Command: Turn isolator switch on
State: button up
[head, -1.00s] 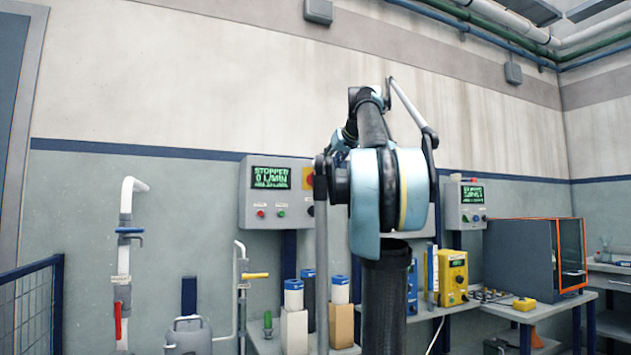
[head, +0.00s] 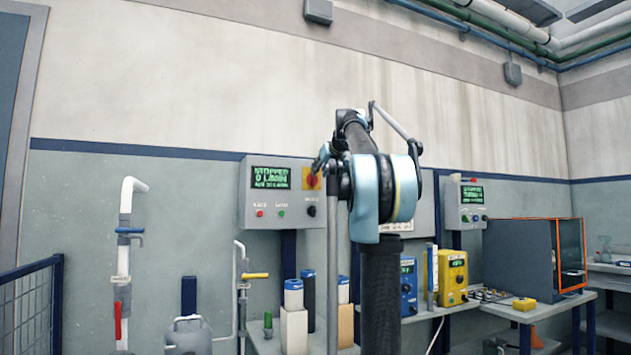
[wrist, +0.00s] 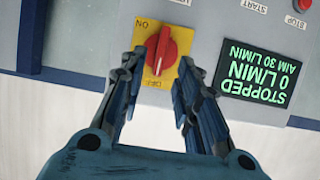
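The isolator switch is a red rotary knob (wrist: 161,52) on a yellow plate (wrist: 147,69). It is on the front of a grey control box, and part of it shows in the head view (head: 312,183). In the wrist view the picture is upside down. The plate's ON label is at the upper left and its OFF label at the bottom edge. The knob's bar runs roughly up and down, slightly tilted, one end toward OFF. My gripper (wrist: 160,70) is open, its fingers either side of the knob in the picture. I cannot tell whether they touch it.
The box's screen (wrist: 254,76) reads STOPPED, 0 L/MIN, AIM 30 L/MIN. Red and green buttons (head: 260,213) sit below it in the head view. A second control box (head: 466,205) hangs to the right. A bench with bottles (head: 293,325) stands below. White pipework (head: 126,240) is at left.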

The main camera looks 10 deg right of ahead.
aim_at(313, 179)
jog(key=x, duration=0.5)
jog(key=shift+w+a, duration=0.1)
jog(key=shift+w, duration=0.05)
grip_shut()
